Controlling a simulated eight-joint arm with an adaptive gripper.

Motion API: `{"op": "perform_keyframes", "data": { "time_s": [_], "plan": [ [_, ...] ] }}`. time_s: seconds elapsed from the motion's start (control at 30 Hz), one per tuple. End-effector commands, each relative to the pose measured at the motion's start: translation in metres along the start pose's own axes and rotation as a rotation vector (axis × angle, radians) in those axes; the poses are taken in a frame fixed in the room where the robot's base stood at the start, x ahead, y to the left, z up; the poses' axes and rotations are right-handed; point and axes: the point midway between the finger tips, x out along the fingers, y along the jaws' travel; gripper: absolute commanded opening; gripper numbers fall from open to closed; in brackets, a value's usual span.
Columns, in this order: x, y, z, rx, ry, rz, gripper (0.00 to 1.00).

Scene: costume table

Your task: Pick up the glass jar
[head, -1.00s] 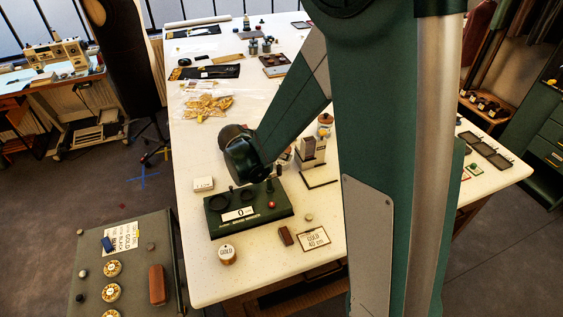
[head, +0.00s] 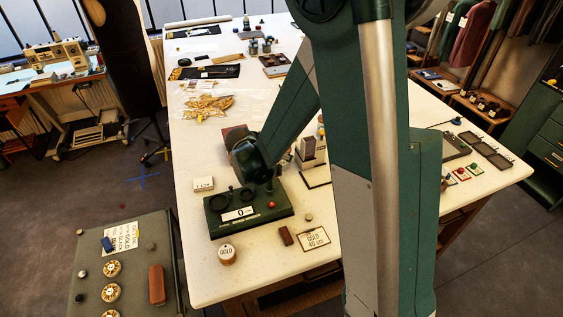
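I cannot tell for sure which thing is the glass jar. A small round jar with a white top marked GOLD and a brownish side (head: 227,254) stands upright near the white table's front left. Several small jars with blue tops (head: 267,46) stand far back. Part of another small container (head: 321,128) shows behind the block stand, mostly hidden by my arm. My arm's dark green wrist end hangs above the back of the green scale. My gripper itself is hidden behind these links, so I cannot see its fingers or whether it holds anything.
The green scale (head: 243,215) reads 0. Gold pieces (head: 208,105) lie behind. A lower side table (head: 130,292) holds spools. The front left table corner is clear.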

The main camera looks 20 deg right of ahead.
Motion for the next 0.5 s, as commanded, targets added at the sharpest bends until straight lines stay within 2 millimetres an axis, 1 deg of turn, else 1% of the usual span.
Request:
{"op": "perform_keyframes", "data": {
  "time_s": [0.03,0.23,0.4,0.5],
  "plan": [
    [0.006,0.0,0.0,0.001,0.0,0.001,0.6],
    [0.024,0.0,0.001,0.0,-0.001,0.001,0.6],
    [0.031,0.0,0.001,0.0,-0.001,0.001,0.6],
    [0.032,0.0,0.001,0.0,0.0,0.001,0.6]
  ]
}}
